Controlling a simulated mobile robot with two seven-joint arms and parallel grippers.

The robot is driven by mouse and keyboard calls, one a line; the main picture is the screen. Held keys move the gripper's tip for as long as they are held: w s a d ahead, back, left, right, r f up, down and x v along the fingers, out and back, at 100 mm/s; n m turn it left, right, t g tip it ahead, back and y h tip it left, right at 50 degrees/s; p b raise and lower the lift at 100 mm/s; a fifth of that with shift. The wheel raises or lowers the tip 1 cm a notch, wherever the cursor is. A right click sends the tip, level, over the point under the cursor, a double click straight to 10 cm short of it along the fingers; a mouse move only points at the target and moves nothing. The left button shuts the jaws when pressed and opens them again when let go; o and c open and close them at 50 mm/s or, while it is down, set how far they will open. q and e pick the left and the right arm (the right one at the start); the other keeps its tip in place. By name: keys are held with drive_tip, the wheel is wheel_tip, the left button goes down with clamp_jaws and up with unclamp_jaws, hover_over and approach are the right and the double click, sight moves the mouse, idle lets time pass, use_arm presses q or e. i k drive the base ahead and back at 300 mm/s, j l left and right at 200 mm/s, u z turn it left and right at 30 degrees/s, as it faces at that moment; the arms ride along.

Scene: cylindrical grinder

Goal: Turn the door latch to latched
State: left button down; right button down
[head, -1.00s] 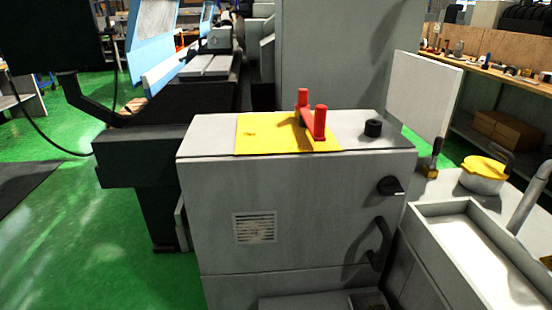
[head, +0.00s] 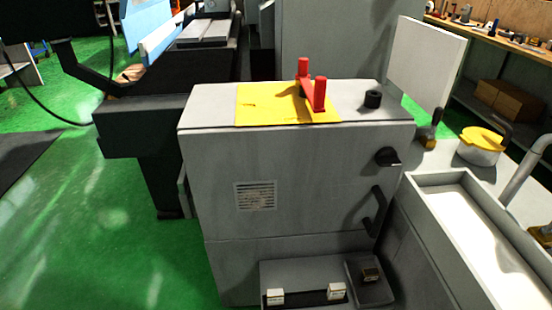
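A grey cabinet (head: 310,160) stands in the middle of the head view, its front facing me. A black knob-like latch (head: 387,157) sits at the upper right of its front, with a short pointed end towards the right. Below it is a dark curved handle (head: 376,212). A red two-post handle (head: 311,88) stands on a yellow plate (head: 262,104) on the cabinet top, and a black knob (head: 372,99) is to its right. Neither of my grippers shows in the head view.
A tray (head: 300,272) with small blocks sits low at the cabinet's front. A sink (head: 415,190) and a yellow-lidded pot (head: 481,146) are at the right. A black machine (head: 150,125) stands at the left. Green floor (head: 120,220) is open at the lower left.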

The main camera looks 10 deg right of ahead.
sight(386, 157)
drive_tip(key=z, duration=1.45)
drive_tip(key=l+z, duration=0.15)
drive_tip(key=l, duration=0.15)
drive_tip(key=i+l+z, duration=0.15)
drive_tip(key=l, duration=0.15)
